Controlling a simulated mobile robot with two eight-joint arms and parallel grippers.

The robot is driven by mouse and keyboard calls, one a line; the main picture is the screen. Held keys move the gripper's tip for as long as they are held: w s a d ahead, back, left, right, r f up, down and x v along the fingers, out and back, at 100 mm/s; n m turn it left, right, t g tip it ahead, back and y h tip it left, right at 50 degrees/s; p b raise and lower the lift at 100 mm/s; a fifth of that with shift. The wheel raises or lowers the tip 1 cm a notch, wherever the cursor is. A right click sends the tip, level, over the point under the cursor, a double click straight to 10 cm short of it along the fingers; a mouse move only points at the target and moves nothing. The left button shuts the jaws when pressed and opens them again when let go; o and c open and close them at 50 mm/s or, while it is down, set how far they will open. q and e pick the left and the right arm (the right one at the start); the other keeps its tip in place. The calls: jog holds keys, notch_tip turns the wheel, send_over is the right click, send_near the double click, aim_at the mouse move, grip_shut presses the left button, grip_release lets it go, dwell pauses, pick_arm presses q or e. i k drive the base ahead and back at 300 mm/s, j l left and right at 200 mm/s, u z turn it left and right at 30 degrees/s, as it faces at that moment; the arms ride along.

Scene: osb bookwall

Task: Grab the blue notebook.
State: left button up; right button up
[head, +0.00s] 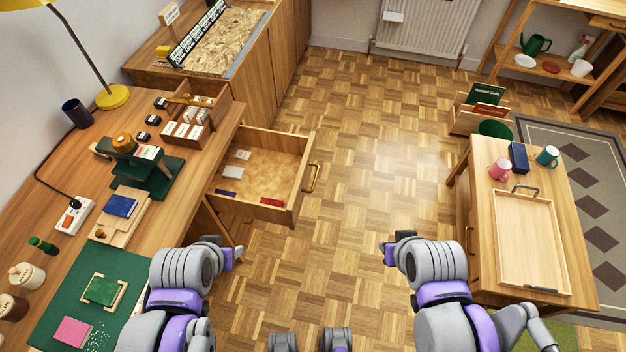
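A small blue notebook (121,206) lies on a light wooden board on the left desk, in front of a dark green stand. A dark blue block-like object (518,157) stands on the right table between two mugs; I cannot tell what it is. My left gripper (238,254) is to the right of the desk edge, below the open drawer in the picture, apart from the notebook. My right gripper (384,252) is over the floor, left of the right table. Both grippers are small and partly hidden by my arms, so their finger opening is unclear. Nothing shows in either.
An open drawer (262,168) juts out from the desk. The desk also holds a green mat (60,300), a pink pad (72,331), a power strip (75,216) and a lamp (113,97). A wooden tray (530,289) lies on the right table. The middle floor is clear.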

aim_at(119, 205)
jog(key=u, duration=1.75)
jog(key=i+j+u, duration=0.15)
jog(key=j+u, duration=0.15)
jog(key=i+j+u, duration=0.15)
jog(key=j+u, duration=0.15)
